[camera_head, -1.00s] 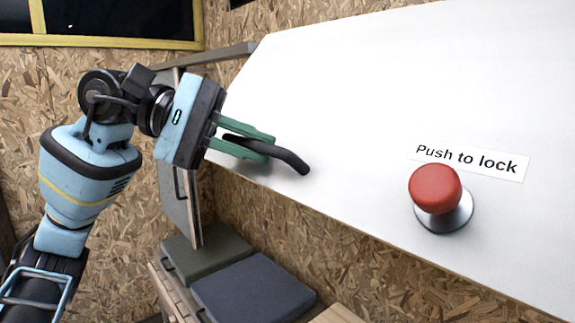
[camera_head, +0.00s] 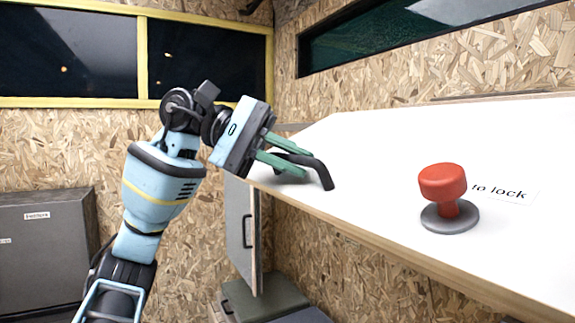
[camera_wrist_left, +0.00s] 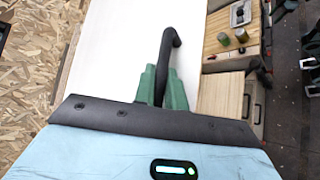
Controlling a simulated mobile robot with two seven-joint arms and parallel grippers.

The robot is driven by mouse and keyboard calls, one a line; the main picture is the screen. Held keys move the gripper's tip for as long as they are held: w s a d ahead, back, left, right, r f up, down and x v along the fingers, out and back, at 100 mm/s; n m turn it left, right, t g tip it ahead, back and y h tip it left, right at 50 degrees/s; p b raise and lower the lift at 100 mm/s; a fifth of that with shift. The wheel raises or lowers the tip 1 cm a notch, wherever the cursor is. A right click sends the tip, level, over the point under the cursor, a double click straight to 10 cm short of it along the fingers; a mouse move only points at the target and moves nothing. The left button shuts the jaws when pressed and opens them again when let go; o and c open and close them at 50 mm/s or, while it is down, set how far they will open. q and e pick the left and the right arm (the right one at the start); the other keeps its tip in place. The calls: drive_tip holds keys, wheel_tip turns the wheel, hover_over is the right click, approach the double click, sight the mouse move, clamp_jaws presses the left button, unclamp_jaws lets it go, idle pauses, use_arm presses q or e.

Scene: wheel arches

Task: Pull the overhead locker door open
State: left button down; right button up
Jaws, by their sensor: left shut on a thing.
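The overhead locker door (camera_head: 385,165) is a large white panel, tilted, filling the right of the head view. A black bent handle (camera_head: 321,172) stands out from its left part. My left gripper (camera_head: 290,160) has its green fingers shut on this handle. In the left wrist view the handle (camera_wrist_left: 167,50) rises from between the green fingers (camera_wrist_left: 162,88), with the white door (camera_wrist_left: 115,50) behind. A red push knob (camera_head: 443,182) on a round metal base sits on the door beside a label ending "to lock" (camera_head: 500,191). My right gripper is not in view.
A grey locker door with a handle (camera_head: 243,230) hangs below the panel. Dark cushions (camera_head: 262,298) lie beneath. A grey cabinet (camera_head: 45,250) stands at left, and a dark window (camera_head: 420,40) is above the door. Chipboard walls surround the area.

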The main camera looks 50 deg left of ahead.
use_arm(q)
drive_tip(key=shift+s+r+p, duration=0.15)
drive_tip(key=shift+r+p, duration=0.15)
drive_tip(key=shift+r, duration=0.45)
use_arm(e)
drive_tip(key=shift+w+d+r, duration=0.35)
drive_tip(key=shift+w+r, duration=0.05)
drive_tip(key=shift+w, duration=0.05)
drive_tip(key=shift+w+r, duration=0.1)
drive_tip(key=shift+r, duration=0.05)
use_arm(q)
drive_tip(key=c, duration=1.5)
unclamp_jaws()
drive_tip(key=shift+o, duration=0.2)
drive_tip(key=v, duration=0.7)
drive_tip(key=shift+a+r, duration=0.25)
drive_tip(key=shift+a, duration=0.05)
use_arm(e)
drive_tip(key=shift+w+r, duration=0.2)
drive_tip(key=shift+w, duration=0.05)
